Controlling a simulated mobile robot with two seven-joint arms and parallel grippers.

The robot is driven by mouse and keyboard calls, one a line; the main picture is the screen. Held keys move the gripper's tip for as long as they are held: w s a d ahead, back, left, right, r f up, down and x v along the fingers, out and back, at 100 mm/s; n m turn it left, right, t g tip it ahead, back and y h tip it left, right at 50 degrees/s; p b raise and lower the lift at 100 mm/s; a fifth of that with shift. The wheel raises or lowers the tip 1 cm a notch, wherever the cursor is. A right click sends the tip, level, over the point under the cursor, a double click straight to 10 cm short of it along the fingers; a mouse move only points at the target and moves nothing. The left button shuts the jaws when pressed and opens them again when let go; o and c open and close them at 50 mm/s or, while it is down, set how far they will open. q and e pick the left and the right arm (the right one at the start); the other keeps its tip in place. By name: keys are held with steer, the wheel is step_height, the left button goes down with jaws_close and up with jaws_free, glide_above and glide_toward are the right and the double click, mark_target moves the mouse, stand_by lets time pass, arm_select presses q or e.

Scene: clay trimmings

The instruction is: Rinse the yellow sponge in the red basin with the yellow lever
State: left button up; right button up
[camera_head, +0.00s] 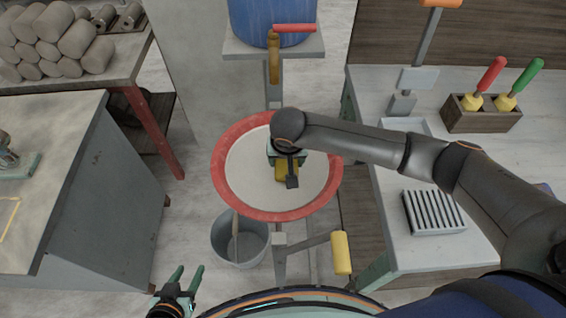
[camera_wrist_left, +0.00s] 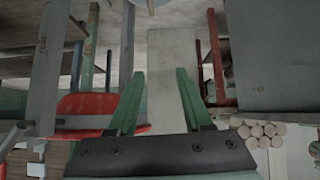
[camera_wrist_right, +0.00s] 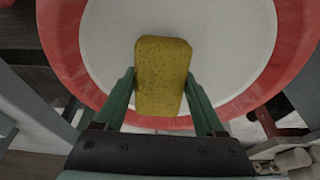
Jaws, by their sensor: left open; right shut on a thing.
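The yellow sponge (camera_head: 285,172) is between the fingers of my right gripper (camera_head: 288,163), over the red basin (camera_head: 221,172) with its pale inside. The right wrist view shows the sponge (camera_wrist_right: 162,72) gripped at its sides by the green fingers (camera_wrist_right: 160,92). I cannot tell whether it touches the basin floor. The yellow lever (camera_head: 341,252) is on a metal arm in front of and below the basin, to the right. A red lever (camera_head: 294,28) is above the brass tap (camera_head: 273,60) behind the basin. My left gripper (camera_head: 185,278) is open and empty, low at the left.
A grey bucket (camera_head: 240,243) stands on the floor below the basin's front left. A blue barrel (camera_head: 272,20) is behind. The right bench (camera_head: 400,245) holds a ribbed rack (camera_head: 433,212) and a tool box (camera_head: 480,119). A grey cabinet (camera_head: 100,210) stands left.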

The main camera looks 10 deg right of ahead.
steer(key=shift+r+p, duration=1.3)
steer(key=shift+p, duration=0.05)
steer(key=shift+r+p, duration=0.95)
steer(key=shift+p, duration=0.05)
steer(key=shift+r, duration=1.15)
